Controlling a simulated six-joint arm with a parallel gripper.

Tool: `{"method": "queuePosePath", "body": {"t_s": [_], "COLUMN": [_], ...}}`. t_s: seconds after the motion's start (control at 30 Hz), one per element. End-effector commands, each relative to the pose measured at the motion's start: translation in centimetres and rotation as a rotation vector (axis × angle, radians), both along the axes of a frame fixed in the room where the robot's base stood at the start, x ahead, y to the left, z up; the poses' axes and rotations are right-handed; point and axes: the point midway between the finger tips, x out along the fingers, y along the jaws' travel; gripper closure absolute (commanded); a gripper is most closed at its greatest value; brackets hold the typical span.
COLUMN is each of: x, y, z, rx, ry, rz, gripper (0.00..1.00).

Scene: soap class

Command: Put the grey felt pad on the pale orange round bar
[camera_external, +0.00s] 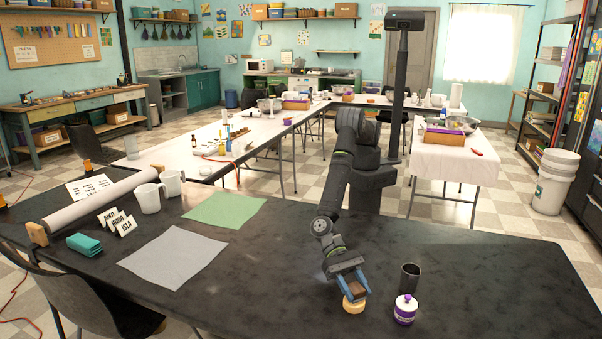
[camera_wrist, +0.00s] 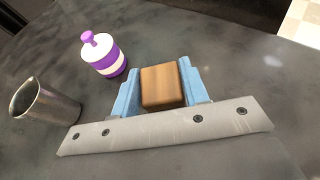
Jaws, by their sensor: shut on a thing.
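My gripper (camera_external: 348,285) is shut on a brown wooden block (camera_wrist: 160,86), held between its blue fingers. The block shows between the fingers in the external view too. The pale orange round bar (camera_external: 354,305) lies on the dark table directly below the fingers in the external view. I cannot tell whether the block touches it. In the wrist view the bar is hidden. I cannot make out a grey felt pad for certain; the block's underside is hidden. A flat grey sheet (camera_external: 173,256) lies on the table to the left.
A purple-and-white jar (camera_external: 405,310) and a dark metal cup (camera_external: 409,278) stand close right of my gripper. A green sheet (camera_external: 225,210), white mugs (camera_external: 150,197), name cards (camera_external: 118,221) and a teal cloth (camera_external: 84,244) are farther left. The table's right end is clear.

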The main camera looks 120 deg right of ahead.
Motion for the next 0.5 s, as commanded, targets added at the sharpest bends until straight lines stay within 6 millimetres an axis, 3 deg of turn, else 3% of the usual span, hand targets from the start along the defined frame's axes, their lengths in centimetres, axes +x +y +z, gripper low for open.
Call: {"method": "queuePosePath", "body": {"t_s": [0.07, 0.43, 0.47, 0.5], "x": [0.0, 0.03, 0.04, 0.03], "y": [-0.03, -0.02, -0.02, -0.02], "z": [-0.97, -1.33, -1.27, -1.26], "rx": [0.0, 0.001, 0.001, 0.001], "ry": [0.002, 0.0, -0.001, -0.001], "rz": [-0.001, 0.0, 0.0, 0.0], "gripper": [0.82, 0.82, 0.53, 0.45]}}
